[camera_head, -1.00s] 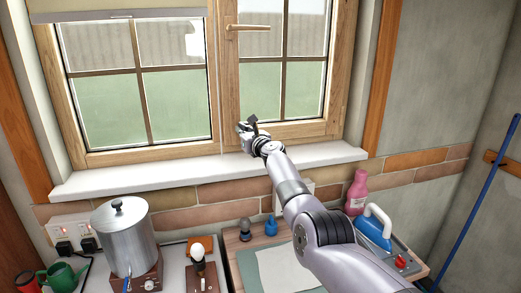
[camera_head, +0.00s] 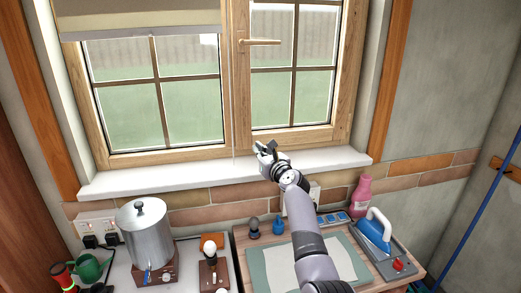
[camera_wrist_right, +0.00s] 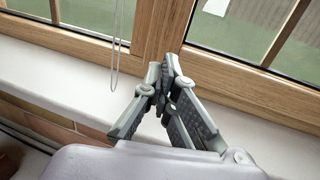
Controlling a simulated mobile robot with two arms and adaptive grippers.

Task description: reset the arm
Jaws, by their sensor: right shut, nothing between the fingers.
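My right arm reaches up from the bottom of the head view. Its gripper (camera_head: 264,148) is in front of the window, just above the white sill (camera_head: 215,172). In the right wrist view the gripper (camera_wrist_right: 170,72) has its fingertips together with nothing between them. The wooden window frame and the sill (camera_wrist_right: 60,70) are behind it there. I cannot tell whether the fingers touch the sill. My left gripper is in neither view.
Below the sill are a metal pot (camera_head: 146,232) on a burner, a green watering can (camera_head: 88,268), a pink bottle (camera_head: 361,193), and a blue iron (camera_head: 375,231). A thin cord (camera_wrist_right: 116,45) hangs beside the gripper. The window handle (camera_head: 260,42) is higher up.

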